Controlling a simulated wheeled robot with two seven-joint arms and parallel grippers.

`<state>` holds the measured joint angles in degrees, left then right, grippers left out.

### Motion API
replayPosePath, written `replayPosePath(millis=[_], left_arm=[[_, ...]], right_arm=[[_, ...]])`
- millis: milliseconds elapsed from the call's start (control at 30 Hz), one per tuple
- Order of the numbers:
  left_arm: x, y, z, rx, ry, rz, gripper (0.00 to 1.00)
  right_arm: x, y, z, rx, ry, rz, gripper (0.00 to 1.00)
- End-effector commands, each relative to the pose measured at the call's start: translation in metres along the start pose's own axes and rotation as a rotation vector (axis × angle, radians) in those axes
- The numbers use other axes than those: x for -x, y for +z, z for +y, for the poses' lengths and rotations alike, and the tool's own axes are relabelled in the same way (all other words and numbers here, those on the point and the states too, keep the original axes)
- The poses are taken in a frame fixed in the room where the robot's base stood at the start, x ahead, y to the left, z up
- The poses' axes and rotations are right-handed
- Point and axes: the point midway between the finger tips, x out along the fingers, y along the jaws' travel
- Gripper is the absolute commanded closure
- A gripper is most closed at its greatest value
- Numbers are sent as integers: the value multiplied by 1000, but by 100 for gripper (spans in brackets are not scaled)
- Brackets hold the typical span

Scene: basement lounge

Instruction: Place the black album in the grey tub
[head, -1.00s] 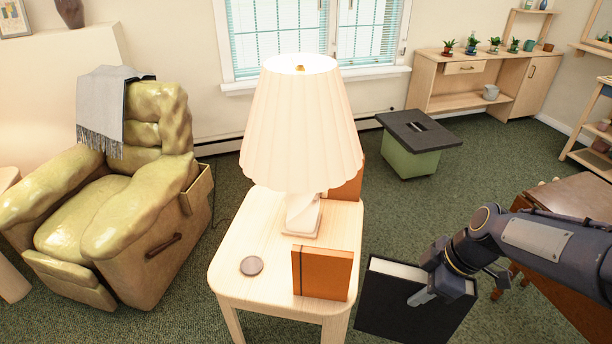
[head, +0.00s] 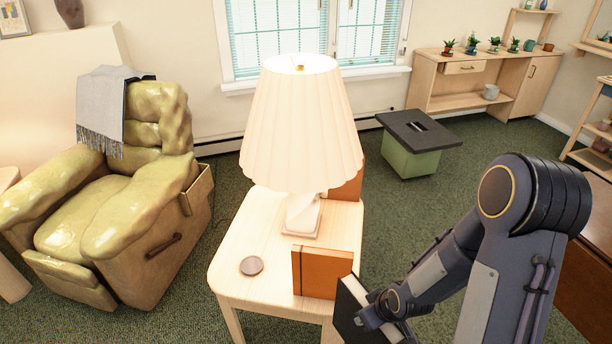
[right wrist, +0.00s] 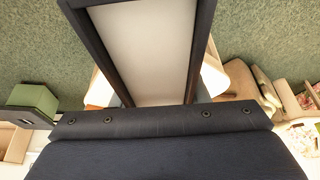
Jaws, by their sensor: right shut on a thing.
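The black album (head: 348,318), with dark covers and pale page edges, is at the lower middle of the head view, just right of the side table's front corner. My right gripper (head: 376,314) is shut on it and holds it off the floor. In the right wrist view the album's pale page block (right wrist: 145,55) shows between its dark covers. The album's lower part is cut off by the head view's edge. I cannot make out a grey tub for certain. A small grey pot (head: 490,92) stands on the far shelf. My left gripper is not in view.
The side table (head: 240,260) holds a lit lamp (head: 302,130), a brown disc (head: 251,265) and orange books (head: 322,272). A green armchair (head: 120,210) stands left. A green box with a dark top (head: 410,158) stands on the carpet behind. A brown table (head: 590,260) is at right.

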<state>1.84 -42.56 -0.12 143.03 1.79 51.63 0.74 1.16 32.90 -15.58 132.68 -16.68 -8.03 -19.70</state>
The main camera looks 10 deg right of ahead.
Motion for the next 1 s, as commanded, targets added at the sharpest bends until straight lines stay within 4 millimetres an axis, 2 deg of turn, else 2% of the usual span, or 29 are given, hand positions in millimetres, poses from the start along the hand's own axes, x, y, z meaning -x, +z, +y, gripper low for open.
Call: replayPosePath(millis=[33,200,600,1000], left_arm=[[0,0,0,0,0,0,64],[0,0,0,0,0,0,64],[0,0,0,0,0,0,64],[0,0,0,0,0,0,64]], right_arm=[[-12,1,-4,-23,19,-7,100],[-42,2,-9,-138,64,-3,100],[-92,3,-20,-321,139,1,100],[-94,3,-21,-337,134,13,100]])
